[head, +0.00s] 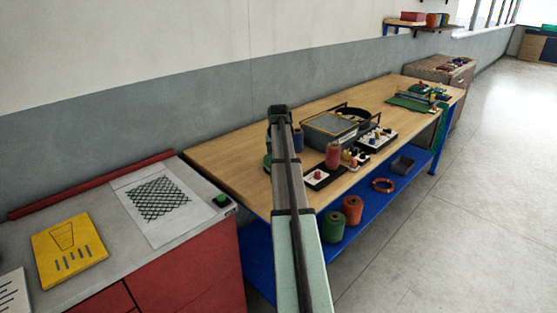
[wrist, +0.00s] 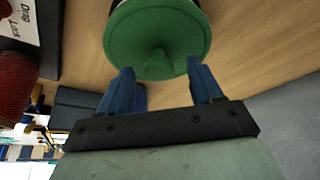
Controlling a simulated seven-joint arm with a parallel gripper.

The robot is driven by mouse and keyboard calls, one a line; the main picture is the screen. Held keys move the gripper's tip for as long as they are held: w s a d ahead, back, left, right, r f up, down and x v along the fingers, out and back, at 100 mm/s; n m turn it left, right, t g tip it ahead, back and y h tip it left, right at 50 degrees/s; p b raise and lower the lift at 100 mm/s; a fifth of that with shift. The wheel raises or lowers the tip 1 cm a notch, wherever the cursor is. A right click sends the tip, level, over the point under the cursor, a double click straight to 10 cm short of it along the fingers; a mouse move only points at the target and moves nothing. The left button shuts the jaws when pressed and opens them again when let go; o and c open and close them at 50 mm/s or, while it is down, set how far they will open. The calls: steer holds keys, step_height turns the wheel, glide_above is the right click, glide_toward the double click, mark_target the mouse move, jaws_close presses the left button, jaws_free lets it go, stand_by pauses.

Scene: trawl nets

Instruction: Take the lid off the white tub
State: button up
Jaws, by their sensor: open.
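A round green lid (wrist: 157,28) with a small knob in its middle fills the top of the wrist view. A thin pale edge behind it is all I can make out of the white tub. My gripper (wrist: 159,68) is open, its two blue fingers at the near edge of the lid, one to either side of the knob. I cannot tell whether they touch anything. In the head view my arm hides most of this spot; a bit of green (head: 267,161) shows just left of it on the wooden bench (head: 232,160).
Right of my arm on the bench are a red spool (head: 333,155), a grey box (head: 328,128) and black trays with small parts. The red spool also shows at the left of the wrist view (wrist: 14,95). A grey wall stands behind the bench. Bare wood lies left of the lid.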

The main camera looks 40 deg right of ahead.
steer(key=shift+d+f, duration=0.1)
steer(key=shift+f, duration=0.1)
steer(key=c, duration=1.1)
steer(key=shift+r, duration=0.15)
